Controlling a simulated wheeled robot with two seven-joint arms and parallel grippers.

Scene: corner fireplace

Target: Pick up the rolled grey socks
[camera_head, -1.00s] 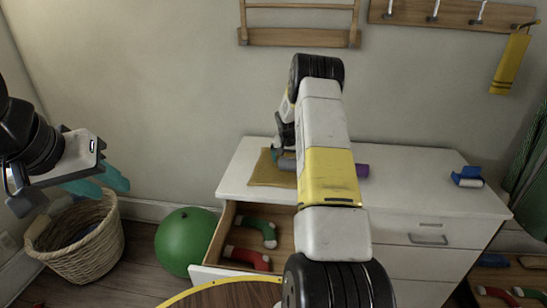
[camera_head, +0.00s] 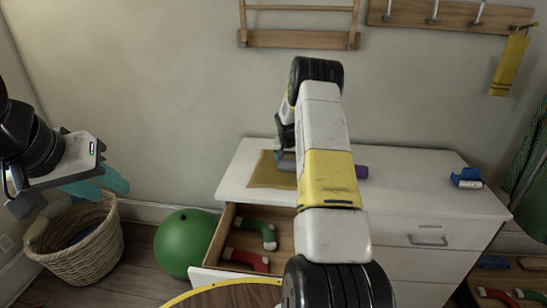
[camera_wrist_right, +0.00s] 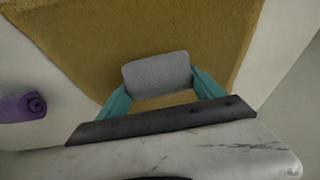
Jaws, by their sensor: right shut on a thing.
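The rolled grey socks (camera_wrist_right: 157,75) sit between the two teal fingers of my right gripper (camera_wrist_right: 162,88) in the right wrist view, over a mustard-yellow cloth. The right gripper is shut on them. In the head view the socks (camera_head: 287,161) show only in part beside the gripper, above the white dresser top; my right arm hides much of that spot. Whether the socks touch the cloth is hard to tell. My left gripper (camera_head: 98,186) is at the left of the head view, above a wicker basket, with teal fingers showing; its opening is not clear.
The mustard cloth (camera_head: 268,178) lies on the white dresser (camera_head: 400,190). A purple roll (camera_wrist_right: 22,106) and a blue item (camera_head: 466,178) also lie on top. A drawer (camera_head: 222,240) stands open with red and green socks. A green ball (camera_head: 183,243) and wicker basket (camera_head: 82,245) stand on the floor.

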